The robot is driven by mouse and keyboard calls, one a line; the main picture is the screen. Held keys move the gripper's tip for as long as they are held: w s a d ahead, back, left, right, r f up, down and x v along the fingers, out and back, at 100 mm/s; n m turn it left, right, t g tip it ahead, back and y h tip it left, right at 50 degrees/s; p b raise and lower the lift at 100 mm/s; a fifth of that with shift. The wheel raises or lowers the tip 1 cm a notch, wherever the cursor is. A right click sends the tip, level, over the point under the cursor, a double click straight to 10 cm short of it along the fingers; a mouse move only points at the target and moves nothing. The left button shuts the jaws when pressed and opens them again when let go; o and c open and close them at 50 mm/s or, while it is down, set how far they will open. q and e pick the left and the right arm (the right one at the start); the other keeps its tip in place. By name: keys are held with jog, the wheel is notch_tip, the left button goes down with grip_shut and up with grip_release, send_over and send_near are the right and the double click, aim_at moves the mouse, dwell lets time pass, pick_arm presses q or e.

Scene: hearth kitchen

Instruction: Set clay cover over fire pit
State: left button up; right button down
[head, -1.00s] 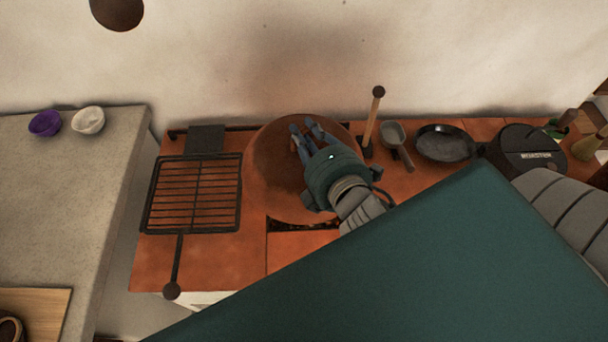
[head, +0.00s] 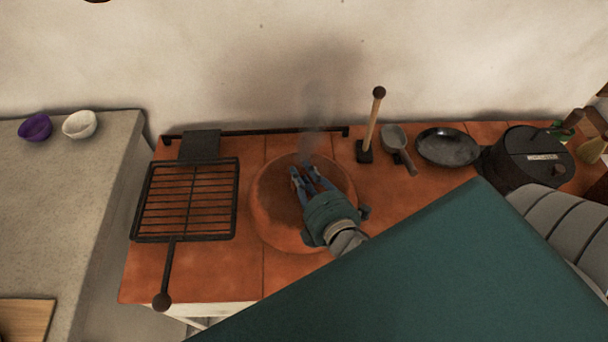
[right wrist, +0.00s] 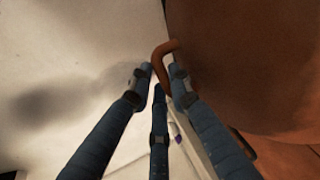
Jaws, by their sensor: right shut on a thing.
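The clay cover (head: 273,214) is a round terracotta dome over the fire pit area of the tiled hearth. My right gripper (head: 308,175) is above its middle, shut on the cover's looped handle (right wrist: 163,56), which shows between the fingers in the right wrist view. The clay cover (right wrist: 255,65) fills the right of that view. The fire pit opening is hidden, and no embers show around the cover. Faint smoke (head: 316,105) rises just behind it. I cannot tell whether the rim rests fully on the tiles. My left gripper is not in view.
A black grill rack (head: 187,201) lies left of the cover. To the right are a wooden-handled tool (head: 371,125), a small scoop (head: 394,137), a dark pan (head: 447,148) and a black roaster (head: 525,165). Two bowls stand on the left counter (head: 75,190).

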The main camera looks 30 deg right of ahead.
dwell(0.4)
jog(key=c, duration=1.6)
grip_release()
jog(key=shift+f, duration=0.15)
jog(key=shift+r, duration=0.3)
jog(key=b+v, duration=0.2)
jog(key=v, duration=1)
jog(key=shift+f+b, duration=0.15)
jog(key=shift+b, duration=0.25)
